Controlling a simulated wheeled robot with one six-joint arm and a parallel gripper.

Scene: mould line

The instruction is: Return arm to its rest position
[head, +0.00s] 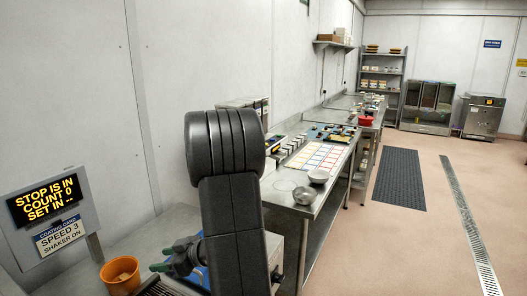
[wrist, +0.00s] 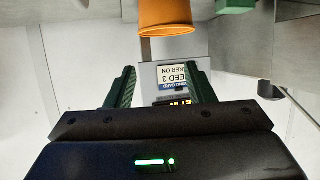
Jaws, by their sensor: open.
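My gripper (wrist: 159,88) shows in the wrist view with its two green ribbed fingers apart and nothing between them. Beyond the fingers is the sign with the lit display (wrist: 178,76), which appears upside down there. My dark grey arm (head: 228,190) rises bent in the middle of the head view and hides part of the bench behind it. A dark green and grey part shows left of my arm low in the head view; I cannot tell surely whether it is my gripper.
An orange tub (head: 120,278) stands by the lit display sign (head: 46,205); the tub also shows in the wrist view (wrist: 165,22). A steel bench (head: 285,197) with bowls (head: 318,176) and cards runs along the wall. A dark mat (head: 400,180) lies on open floor at right.

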